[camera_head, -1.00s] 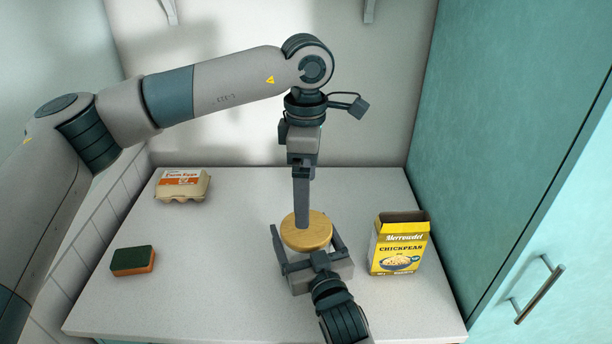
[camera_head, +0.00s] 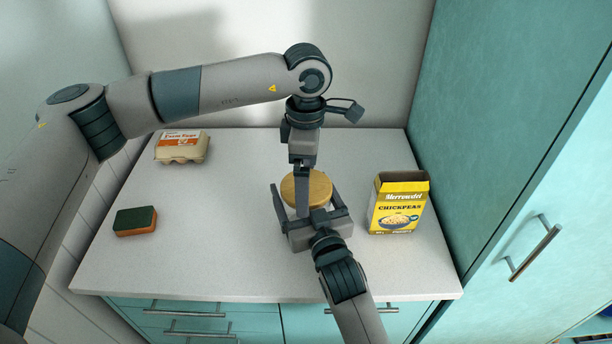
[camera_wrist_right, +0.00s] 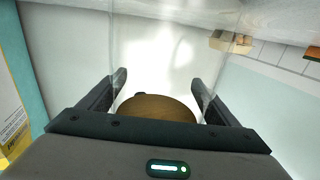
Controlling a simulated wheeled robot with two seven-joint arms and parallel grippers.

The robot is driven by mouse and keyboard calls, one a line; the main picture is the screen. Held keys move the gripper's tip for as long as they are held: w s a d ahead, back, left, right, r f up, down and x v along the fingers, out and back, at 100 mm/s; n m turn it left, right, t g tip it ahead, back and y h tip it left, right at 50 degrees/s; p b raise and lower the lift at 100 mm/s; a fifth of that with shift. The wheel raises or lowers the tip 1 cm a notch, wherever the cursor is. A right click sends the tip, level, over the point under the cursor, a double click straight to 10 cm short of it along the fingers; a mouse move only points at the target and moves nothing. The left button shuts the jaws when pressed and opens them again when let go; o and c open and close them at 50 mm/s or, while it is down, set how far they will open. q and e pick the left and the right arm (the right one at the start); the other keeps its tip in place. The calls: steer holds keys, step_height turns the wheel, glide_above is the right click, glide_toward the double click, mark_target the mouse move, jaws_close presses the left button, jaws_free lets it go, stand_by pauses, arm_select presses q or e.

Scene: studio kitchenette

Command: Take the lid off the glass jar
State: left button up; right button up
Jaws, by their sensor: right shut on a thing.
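The jar's round wooden lid (camera_head: 318,188) shows from above in the head view, with the jar body hidden beneath it. In the right wrist view the clear glass jar (camera_wrist_right: 170,50) fills the middle, with the brown lid (camera_wrist_right: 158,108) at the lower centre. My right gripper (camera_head: 304,190) is shut on the glass jar, one finger on each side. My left gripper (camera_head: 303,212) points straight down at the lid, and its finger overlaps the lid's near part. It shows edge-on, so its opening and any contact with the lid are unclear.
A yellow chickpeas box (camera_head: 399,205) stands just right of the jar. An egg carton (camera_head: 182,148) is at the back left, and a sponge (camera_head: 135,221) lies at the left. The counter (camera_head: 210,215) between sponge and jar is clear. A teal cabinet (camera_head: 500,130) borders the right.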

arm_select(q)
steer(key=c, duration=1.1)
steer(key=shift+r, duration=0.4)
steer(key=shift+r, duration=0.65)
steer(key=shift+r, duration=0.1)
steer(key=shift+r, duration=1.95)
